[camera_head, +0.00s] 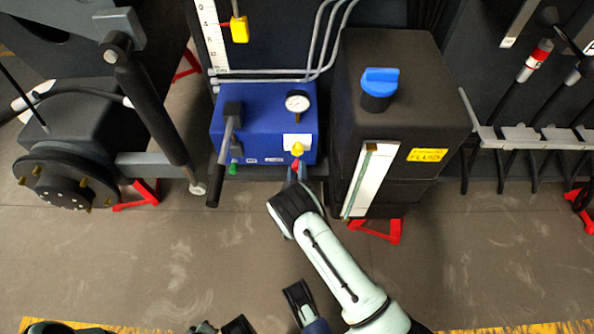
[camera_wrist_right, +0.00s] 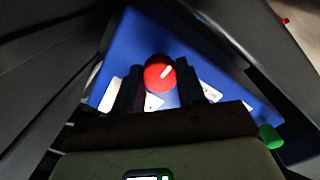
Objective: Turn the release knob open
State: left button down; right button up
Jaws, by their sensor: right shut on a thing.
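The release knob (camera_wrist_right: 158,77) is round and red, with a white line pointing to the upper right in the right wrist view. It is on the blue pump unit (camera_head: 262,128); in the head view a little red shows at its front, below a yellow knob (camera_head: 298,149). My right gripper (camera_head: 295,170) reaches the unit's front from below. In the right wrist view its two dark fingers (camera_wrist_right: 158,88) stand on either side of the red knob, shut on it.
A black lever (camera_head: 224,155) stands at the left of the blue unit, with a gauge (camera_head: 298,101) on the right. A black fluid tank (camera_head: 405,85) with a blue cap (camera_head: 379,88) is close on the right. The floor (camera_head: 150,255) in front is clear.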

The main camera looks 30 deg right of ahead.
jog(key=shift+r, duration=0.1)
dwell(0.4)
jog(key=o, duration=1.1)
jog(key=shift+c, duration=0.2)
pick_arm(q)
jog(key=shift+h, duration=0.3)
jog(key=r+p, duration=0.1)
jog(key=d+r+p, duration=0.1)
jog(key=s+d+r, duration=0.1)
jog(key=shift+r+p, duration=0.35)
jog(key=shift+p, duration=0.05)
pick_arm(e)
jog(key=v, duration=1.3)
pick_arm(q)
jog(key=shift+a, duration=0.1)
pick_arm(e)
jog(key=shift+s, duration=0.1)
